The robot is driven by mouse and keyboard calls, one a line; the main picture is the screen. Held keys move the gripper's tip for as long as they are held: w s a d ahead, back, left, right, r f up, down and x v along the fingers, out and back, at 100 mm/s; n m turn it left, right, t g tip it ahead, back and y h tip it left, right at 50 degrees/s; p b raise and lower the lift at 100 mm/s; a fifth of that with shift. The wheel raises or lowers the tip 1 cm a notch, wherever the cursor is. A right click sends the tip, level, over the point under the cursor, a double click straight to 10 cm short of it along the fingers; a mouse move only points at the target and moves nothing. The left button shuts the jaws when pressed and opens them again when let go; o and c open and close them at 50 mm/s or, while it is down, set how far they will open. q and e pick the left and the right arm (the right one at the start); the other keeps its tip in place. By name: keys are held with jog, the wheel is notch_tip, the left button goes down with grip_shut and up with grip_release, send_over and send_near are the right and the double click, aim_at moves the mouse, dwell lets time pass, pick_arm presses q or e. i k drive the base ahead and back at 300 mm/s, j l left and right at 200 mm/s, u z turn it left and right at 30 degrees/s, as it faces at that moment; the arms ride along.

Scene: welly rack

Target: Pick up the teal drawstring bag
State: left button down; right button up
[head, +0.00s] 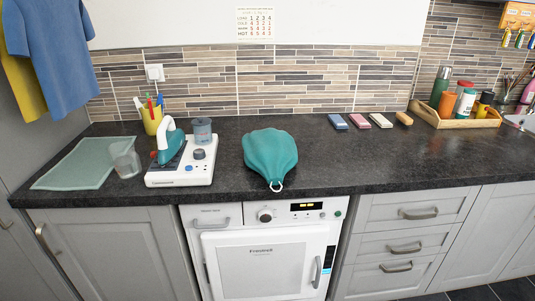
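The teal drawstring bag (269,154) lies on the dark countertop (335,170), near the middle of the head view. Its narrow end points toward the front edge and carries a small white ring or cord loop (276,187). The loop sits at or just over the counter's front edge. The bag looks full and rounded. Neither of my grippers is in view.
Left of the bag stands a white appliance with a teal iron (169,145) and a grey canister (202,131). A clear cup (125,160) is farther left. Several small blocks (358,121) and a wooden tray (440,122) lie right. The counter right of the bag is clear.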

aim_at(271, 153)
jog(key=i+j+z, duration=0.7)
jog(key=j, duration=0.35)
